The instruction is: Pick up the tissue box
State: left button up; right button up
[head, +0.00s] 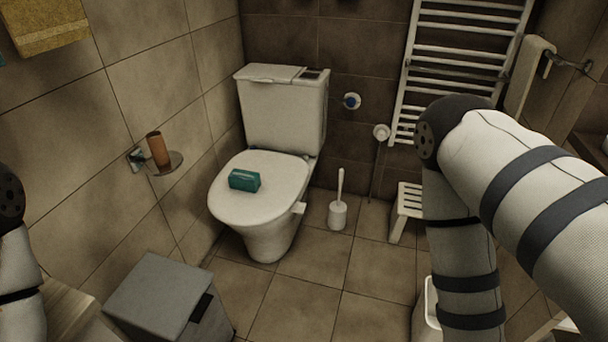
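The tissue box (244,180) is a small teal box lying on the closed lid of the white toilet (284,181), left of the lid's middle. Nothing touches it except the lid. My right arm comes in from the right, bends at a dark joint and runs down out of the picture, so its gripper is not visible. Only a bit of my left arm shows at the left edge, and its gripper is not visible. Both arms are well apart from the box.
A grey bin (160,297) stands at the lower left. A wall holder with a brown cup (158,150) is left of the toilet. A toilet brush (338,211), a white stool (406,210) and a towel radiator (459,56) are to the right. The floor before the toilet is clear.

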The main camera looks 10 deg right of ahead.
aim_at(241, 180)
jog(key=i+l+u, duration=0.95)
jog(key=l+u, duration=0.35)
jog(key=l, duration=0.2)
jog(key=i+l+u, duration=0.15)
jog(key=l+u, duration=0.25)
jog(key=l, duration=0.25)
jog(key=l+u, duration=0.45)
jog(key=l, duration=0.25)
jog(key=l+u, duration=0.4)
jog(key=l, duration=0.35)
jog(key=k, duration=0.05)
